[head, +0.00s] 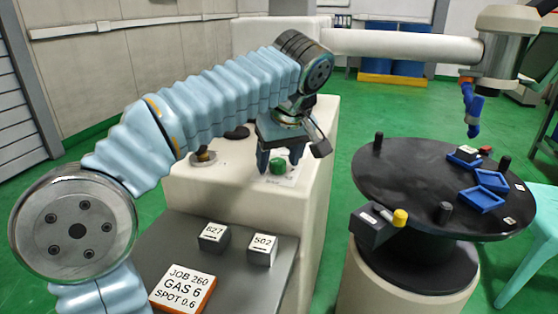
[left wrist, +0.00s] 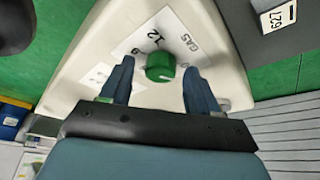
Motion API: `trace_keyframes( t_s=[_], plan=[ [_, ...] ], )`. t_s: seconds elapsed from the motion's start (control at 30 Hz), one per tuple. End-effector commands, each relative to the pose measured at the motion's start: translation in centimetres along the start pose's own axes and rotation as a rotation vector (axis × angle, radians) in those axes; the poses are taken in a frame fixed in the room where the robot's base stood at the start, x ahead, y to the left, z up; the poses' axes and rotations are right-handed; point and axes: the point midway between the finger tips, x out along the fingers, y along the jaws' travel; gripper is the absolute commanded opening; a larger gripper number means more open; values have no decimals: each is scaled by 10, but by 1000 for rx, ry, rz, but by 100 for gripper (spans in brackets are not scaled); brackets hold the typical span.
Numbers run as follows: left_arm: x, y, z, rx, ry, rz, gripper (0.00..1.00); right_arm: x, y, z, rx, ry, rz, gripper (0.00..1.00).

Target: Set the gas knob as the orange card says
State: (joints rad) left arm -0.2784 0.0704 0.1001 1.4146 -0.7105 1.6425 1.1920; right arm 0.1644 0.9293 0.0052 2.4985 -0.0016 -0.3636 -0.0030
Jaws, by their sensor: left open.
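The orange-edged card (head: 183,287) lies on the grey top at the front and reads JOB 260, GAS 6, SPOT 0.6. The green gas knob (head: 278,166) sits on the white cabinet, and in the left wrist view the knob (left wrist: 160,67) has a printed dial with GAS, 12 and 9 legible. I cannot tell which number it points to. My left gripper (head: 281,158) is open above the knob, pointing down, one finger on each side of it. The left wrist view shows gaps between fingers and knob. My right gripper is not in view.
Blocks marked 627 (head: 214,236) and 502 (head: 262,249) stand behind the card. A black round table (head: 400,185) at right carries blue trays (head: 480,199) and dark posts. A white machine arm (head: 405,45) spans the top right.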

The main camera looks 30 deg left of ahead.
Motion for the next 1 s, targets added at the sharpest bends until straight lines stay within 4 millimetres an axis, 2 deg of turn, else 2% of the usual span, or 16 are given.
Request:
trace_keyframes(
  t_s=[0.27, 0.6, 0.63, 1.0],
  plan=[
    [1, 0, 0, 0, 0, 1, 60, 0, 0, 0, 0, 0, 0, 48],
    [1, 0, 0, 0, 0, 1, 8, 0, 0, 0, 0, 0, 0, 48],
    [1, 0, 0, 0, 0, 1, 5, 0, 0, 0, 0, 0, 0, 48],
    [0, -1, 0, 66, 0, 28, 5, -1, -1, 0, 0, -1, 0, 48]
  ],
)
